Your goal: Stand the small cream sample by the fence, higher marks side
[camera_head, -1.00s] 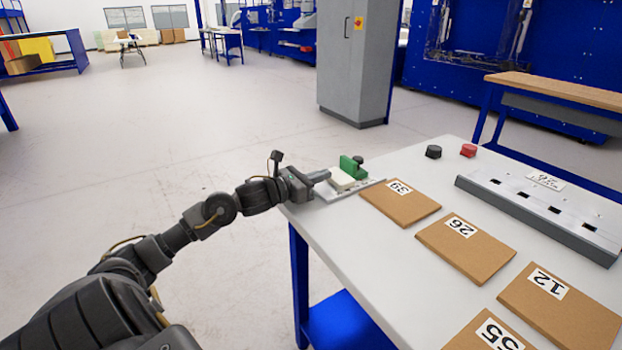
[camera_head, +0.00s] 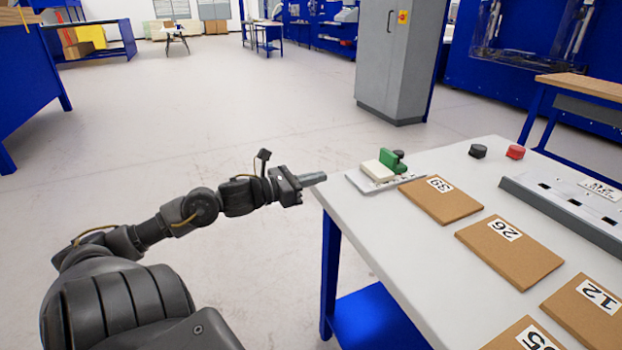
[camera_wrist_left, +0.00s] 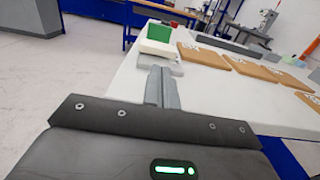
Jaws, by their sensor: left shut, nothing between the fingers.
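The cream sample (camera_head: 376,171) is a small pale block on a light grey plate (camera_head: 357,180) at the table's far left corner, against a green block (camera_head: 391,158). The sample (camera_wrist_left: 156,49) also shows in the left wrist view, in front of the green block (camera_wrist_left: 159,33). My left gripper (camera_head: 322,177) is shut and empty, just off the table's left edge and apart from the sample. Its closed fingers (camera_wrist_left: 162,88) point toward the plate in the wrist view. My right gripper is not in view. I cannot make out a fence or its marks clearly.
Brown boards numbered 39 (camera_head: 441,201), 26 (camera_head: 510,252) and 12 (camera_head: 590,305) lie on the white table (camera_head: 400,235), with another in front. A grey slotted rail (camera_head: 570,212), a black knob (camera_head: 478,151) and a red knob (camera_head: 515,152) are further right. A grey cabinet (camera_head: 393,60) stands behind.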

